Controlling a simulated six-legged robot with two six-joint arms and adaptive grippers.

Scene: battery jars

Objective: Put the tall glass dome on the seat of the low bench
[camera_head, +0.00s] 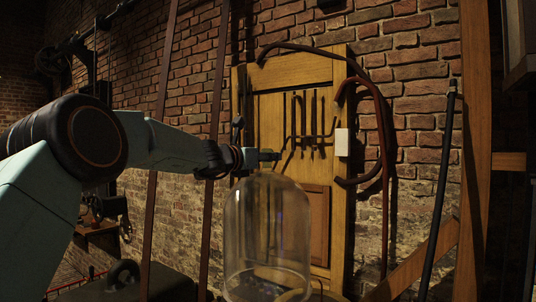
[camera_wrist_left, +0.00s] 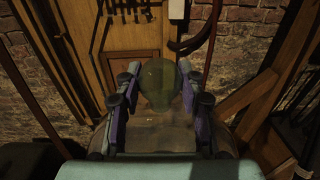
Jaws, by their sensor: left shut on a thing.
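The tall glass dome (camera_head: 267,238) is clear and round-topped, and hangs upright at the bottom centre of the head view. My left gripper (camera_head: 268,156) is at its top, its arm reaching in from the left. In the left wrist view the two fingers of my left gripper (camera_wrist_left: 158,70) are on either side of a rounded, greenish glass part (camera_wrist_left: 158,88) of the dome and shut on it. The dome's lower rim is faint against the dark floor. I cannot make out the low bench in either view. My right gripper is not in view.
A wooden panel (camera_head: 318,190) with dark hooks and a white box (camera_head: 342,142) stands against the brick wall (camera_head: 415,95) behind the dome. Thin dark posts (camera_head: 213,130) rise left of it. A wooden post (camera_head: 474,150) and brace (camera_head: 430,262) stand at the right.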

